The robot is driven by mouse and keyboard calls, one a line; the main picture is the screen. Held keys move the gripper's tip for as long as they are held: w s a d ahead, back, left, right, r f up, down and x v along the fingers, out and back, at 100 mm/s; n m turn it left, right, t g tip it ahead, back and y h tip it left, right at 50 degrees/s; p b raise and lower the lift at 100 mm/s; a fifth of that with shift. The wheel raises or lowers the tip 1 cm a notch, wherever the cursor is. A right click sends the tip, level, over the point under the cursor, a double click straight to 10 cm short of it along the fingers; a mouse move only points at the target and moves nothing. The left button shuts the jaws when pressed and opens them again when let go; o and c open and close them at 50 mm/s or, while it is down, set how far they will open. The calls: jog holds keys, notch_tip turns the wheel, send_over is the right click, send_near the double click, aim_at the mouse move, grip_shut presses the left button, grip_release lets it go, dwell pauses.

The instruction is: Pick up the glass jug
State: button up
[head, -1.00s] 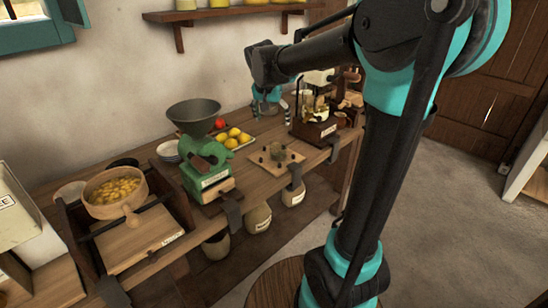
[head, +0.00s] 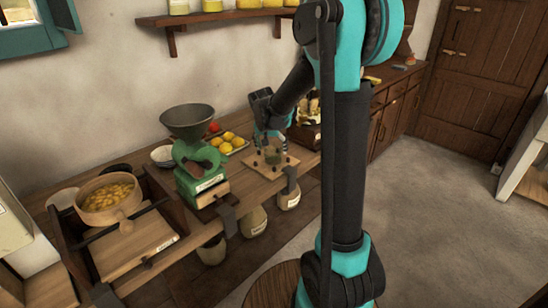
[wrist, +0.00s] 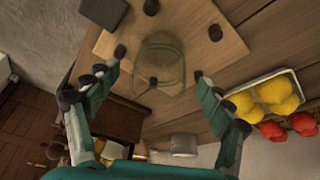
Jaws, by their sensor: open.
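The glass jug (wrist: 161,62) is clear and greenish. It stands on a wooden board with small dark pegs or knobs (wrist: 222,32); in the head view the jug (head: 273,156) is small and partly hidden behind my gripper. My gripper (wrist: 157,72) is open and empty. In the wrist view its fingers lie on either side of the jug's near edge. In the head view my gripper (head: 271,143) is close above the jug. I cannot tell whether it touches it.
A tray of lemons (head: 229,143) with a red fruit (head: 213,127) sits left of the board. A green grinder with a dark funnel (head: 197,156) stands further left, then a wooden bowl of yellow food (head: 108,194). A machine (head: 305,128) stands behind my arm.

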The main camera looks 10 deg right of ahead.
jog(key=shift+x, duration=1.3)
jog(key=c, duration=1.3)
jog(key=shift+c, duration=0.2)
